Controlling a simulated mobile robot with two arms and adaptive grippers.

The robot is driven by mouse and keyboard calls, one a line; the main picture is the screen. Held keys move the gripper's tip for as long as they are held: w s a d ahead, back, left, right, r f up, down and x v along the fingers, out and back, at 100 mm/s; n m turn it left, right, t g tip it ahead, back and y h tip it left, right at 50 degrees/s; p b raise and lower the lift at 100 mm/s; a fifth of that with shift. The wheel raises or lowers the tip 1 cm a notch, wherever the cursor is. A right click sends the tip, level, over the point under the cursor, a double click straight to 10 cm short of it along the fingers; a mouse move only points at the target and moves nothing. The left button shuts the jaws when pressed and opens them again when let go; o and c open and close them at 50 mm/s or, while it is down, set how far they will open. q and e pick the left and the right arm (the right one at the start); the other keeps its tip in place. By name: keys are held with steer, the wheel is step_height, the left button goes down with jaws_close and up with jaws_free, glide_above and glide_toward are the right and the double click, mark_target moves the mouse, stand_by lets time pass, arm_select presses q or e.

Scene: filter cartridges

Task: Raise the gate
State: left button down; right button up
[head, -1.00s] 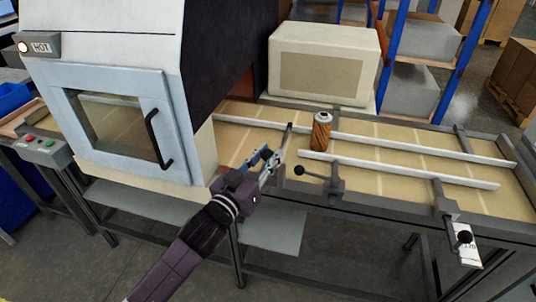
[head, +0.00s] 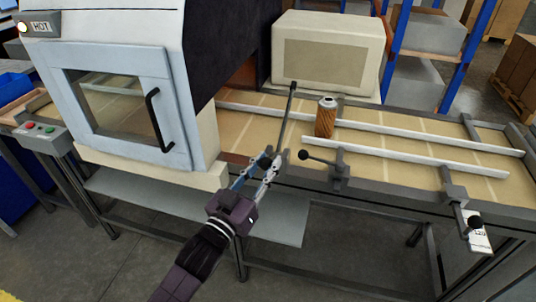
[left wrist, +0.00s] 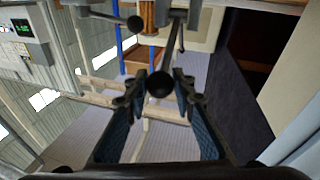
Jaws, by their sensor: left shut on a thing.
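The gate shows as a thin dark bar (head: 288,118) slanting up over the near side of the conveyor, its upper end well above the belt. A round black knob (head: 265,161) is at its lower end; in the left wrist view the knob (left wrist: 160,84) sits between the fingers with the rod running up behind it. My left gripper (head: 268,167) is shut on this knob at the conveyor's front edge. An orange-brown filter cartridge (head: 325,118) with a pale top stands upright on the belt, right of the bar. My right gripper is not in view.
Another black-knobbed lever (head: 318,159) sits just right of my gripper. White guide rails (head: 410,154) run along the belt (head: 385,173). A pale oven (head: 125,95) marked HOT stands left, and a cream box (head: 328,55) stands behind the belt.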

arm_select(q)
step_height(320, 180, down, 10)
steer(key=s+b, duration=0.1)
steer(key=b, duration=0.1)
steer(key=shift+s+a, duration=0.2)
steer(key=shift+s, duration=0.1)
stand_by(0.6)
steer(key=c, duration=2)
jaws_free()
steer(key=o, duration=0.4)
steer(key=shift+w+d, duration=0.1)
steer(key=shift+w, duration=0.1)
steer(key=v, duration=1.2)
steer(key=shift+s+r, duration=0.1)
steer(key=shift+r, duration=0.2)
